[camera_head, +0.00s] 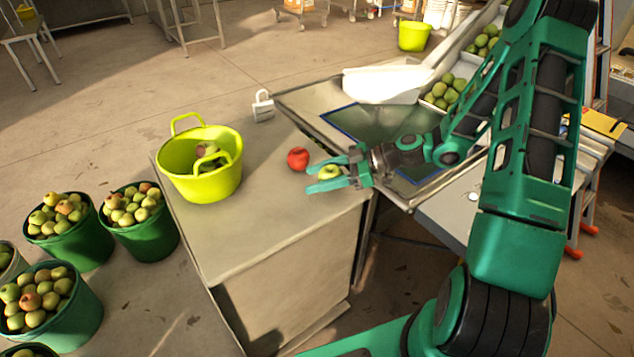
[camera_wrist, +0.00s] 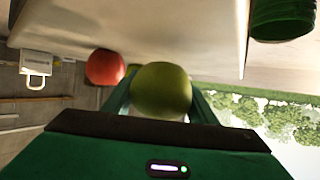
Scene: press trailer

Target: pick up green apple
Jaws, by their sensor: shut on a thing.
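The green apple (camera_head: 328,172) is between the two fingers of my gripper (camera_head: 335,177), near the right edge of the grey table. In the wrist view the green apple (camera_wrist: 161,90) sits between the fingertips, with a finger at each side. My gripper is shut on it. I cannot tell whether the apple still touches the table top. A red apple (camera_head: 298,158) lies on the table just left of the gripper. It also shows in the wrist view (camera_wrist: 105,67), beside the left finger and apart from the green apple.
A yellow-green tub (camera_head: 200,185) with apples inside stands on the table's left part. A white padlock-shaped object (camera_head: 263,106) is at the back edge. Several green buckets (camera_head: 140,240) of apples stand on the floor at left. A metal tray (camera_head: 300,98) adjoins the table at right.

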